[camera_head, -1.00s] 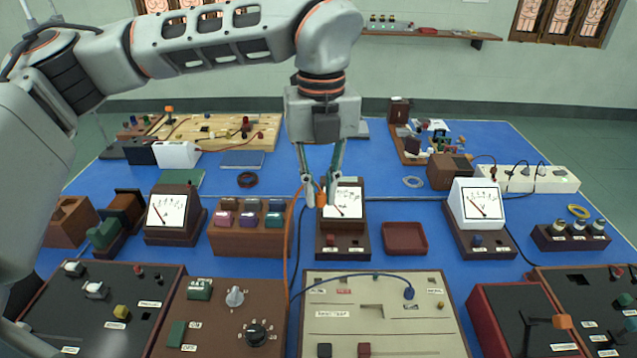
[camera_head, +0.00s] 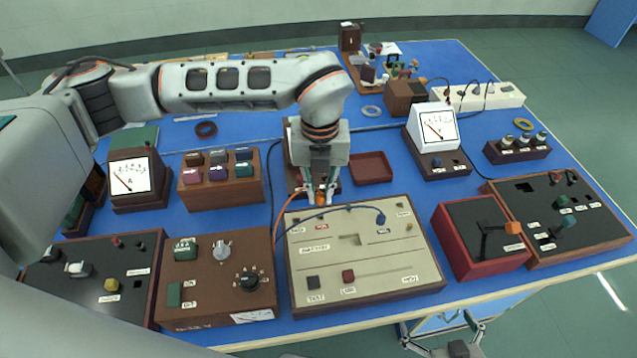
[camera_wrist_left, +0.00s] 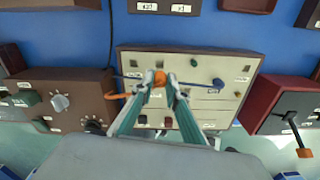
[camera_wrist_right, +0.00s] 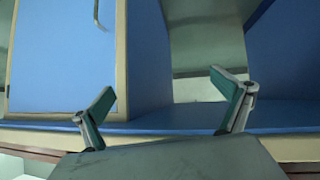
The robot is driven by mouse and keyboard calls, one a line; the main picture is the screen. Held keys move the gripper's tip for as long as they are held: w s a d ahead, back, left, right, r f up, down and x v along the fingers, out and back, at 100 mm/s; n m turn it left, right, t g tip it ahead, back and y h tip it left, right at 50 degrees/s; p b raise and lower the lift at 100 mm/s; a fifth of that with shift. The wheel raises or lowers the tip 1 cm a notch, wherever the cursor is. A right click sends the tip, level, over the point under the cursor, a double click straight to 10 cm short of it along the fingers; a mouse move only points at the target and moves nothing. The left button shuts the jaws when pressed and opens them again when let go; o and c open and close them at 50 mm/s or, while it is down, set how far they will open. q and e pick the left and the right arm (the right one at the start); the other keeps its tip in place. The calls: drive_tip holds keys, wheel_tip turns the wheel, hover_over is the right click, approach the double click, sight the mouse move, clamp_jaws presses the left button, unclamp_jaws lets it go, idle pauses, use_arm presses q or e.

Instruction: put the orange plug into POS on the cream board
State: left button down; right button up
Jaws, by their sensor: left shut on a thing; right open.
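The cream board (camera_head: 360,259) lies at the front middle of the blue table, with small labels, a dark and a red block at its front and a blue plug (camera_head: 380,218) on its right part. My left gripper (camera_head: 320,198) is shut on the orange plug (camera_head: 320,199) at the back edge of the board; in the left wrist view the orange plug (camera_wrist_left: 159,80) sits between the fingertips, with its orange cable trailing left. The POS label is too small to read. My right gripper (camera_head: 440,335) is open and empty, low in front of the table; it also shows in the right wrist view (camera_wrist_right: 165,105).
A brown box with knobs (camera_head: 218,275) stands left of the board and a red box with a lever (camera_head: 480,238) right of it. Behind are a meter (camera_head: 434,130), a red-brown tray (camera_head: 371,168) and a block of coloured buttons (camera_head: 220,182). A blue cable crosses the board's back part.

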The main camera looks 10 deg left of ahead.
sight(320, 205)
use_arm(q)
drive_tip(key=shift+f+b, duration=0.4)
drive_tip(key=shift+f, duration=0.7)
drive_tip(key=shift+f+b, duration=0.55)
drive_tip(key=shift+f, duration=0.6)
drive_tip(key=shift+f+b, duration=0.5)
drive_tip(key=shift+f, duration=0.3)
use_arm(e)
drive_tip(key=shift+w+a+f+y, duration=0.15)
drive_tip(key=shift+a+f, duration=0.15)
drive_tip(key=shift+f, duration=0.25)
drive_tip(key=shift+a+f+y, duration=0.15)
drive_tip(key=shift+a+f, duration=0.15)
drive_tip(key=shift+f, duration=0.25)
use_arm(q)
drive_tip(key=c, duration=1.9)
unclamp_jaws()
use_arm(e)
drive_tip(key=shift+w+r, duration=0.1)
drive_tip(key=shift+r, duration=0.05)
use_arm(q)
wheel_tip(320, 205, up, 12)
